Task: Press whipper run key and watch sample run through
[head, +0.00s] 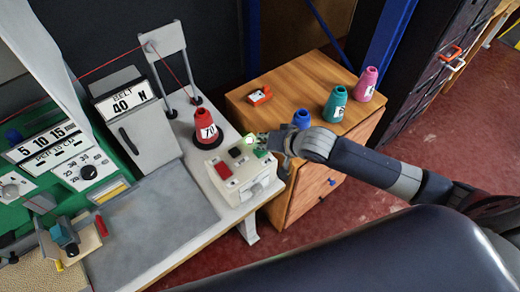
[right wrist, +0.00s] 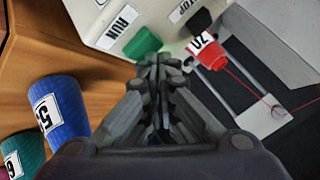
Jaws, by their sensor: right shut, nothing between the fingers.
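The pale control box (head: 243,178) stands at the right end of the machine table. Its green run key (right wrist: 143,43), labelled RUN, is just past my right fingertips in the right wrist view. The black stop key (right wrist: 201,21) is beside it. My right gripper (head: 268,143) is shut and empty at the box's far right corner; it also shows in the right wrist view (right wrist: 160,66). I cannot tell whether the fingertips touch the key. A lamp (head: 250,139) glows green by the gripper. My left gripper is out of view.
A red cone (head: 206,130) marked 70 stands behind the box, with red thread running up to a guide frame (head: 165,50). Blue (head: 301,119), teal (head: 335,104) and pink (head: 366,84) cones stand on the wooden cabinet (head: 290,85). The grey table plate (head: 150,220) is bare.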

